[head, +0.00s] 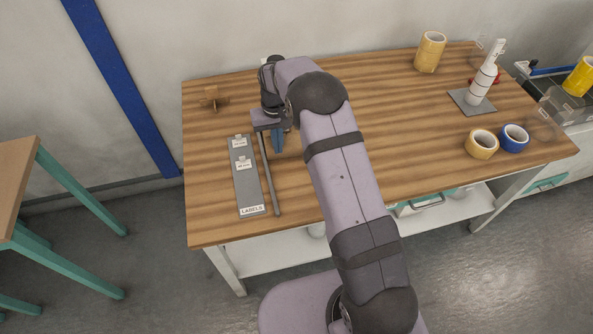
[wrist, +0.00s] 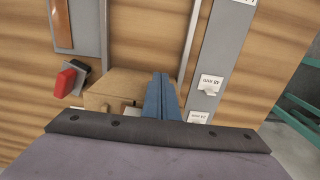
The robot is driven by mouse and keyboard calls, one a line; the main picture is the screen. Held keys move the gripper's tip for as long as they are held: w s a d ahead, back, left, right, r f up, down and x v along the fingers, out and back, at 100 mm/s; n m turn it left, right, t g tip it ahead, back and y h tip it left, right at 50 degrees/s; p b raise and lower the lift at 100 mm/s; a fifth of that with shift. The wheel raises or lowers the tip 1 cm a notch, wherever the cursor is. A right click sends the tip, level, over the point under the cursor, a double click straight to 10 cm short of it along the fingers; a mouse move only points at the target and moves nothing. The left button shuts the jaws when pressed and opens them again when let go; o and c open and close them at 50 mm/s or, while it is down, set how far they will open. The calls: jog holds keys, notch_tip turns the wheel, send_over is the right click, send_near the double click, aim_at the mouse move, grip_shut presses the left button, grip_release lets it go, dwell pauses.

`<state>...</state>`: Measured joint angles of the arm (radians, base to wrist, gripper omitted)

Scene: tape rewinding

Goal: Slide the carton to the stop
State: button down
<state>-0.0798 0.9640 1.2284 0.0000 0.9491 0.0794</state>
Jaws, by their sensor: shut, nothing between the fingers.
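The brown cardboard carton (wrist: 120,85) stands on the table in the wrist view. My gripper (head: 278,149) is shut and empty, pointing down at the table. In the wrist view its blue fingers (wrist: 161,76) are together beside the carton's right side, between it and a thin grey rail (wrist: 190,45). I cannot tell whether they touch the carton. The rail also shows in the head view (head: 269,178). I cannot make out a stop with certainty.
A grey label board (head: 247,187) lies beside the rail. A red-handled piece (wrist: 68,78) is left of the carton in the wrist view. A small wooden object (head: 212,98) sits at the back left.

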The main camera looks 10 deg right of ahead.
jog(key=shift+w, duration=2)
jog(key=shift+s, duration=0.1)
jog(key=shift+s, duration=0.65)
jog(key=shift+r, duration=0.1)
jog(key=shift+r+p, duration=2.5)
jog(key=shift+r, duration=0.95)
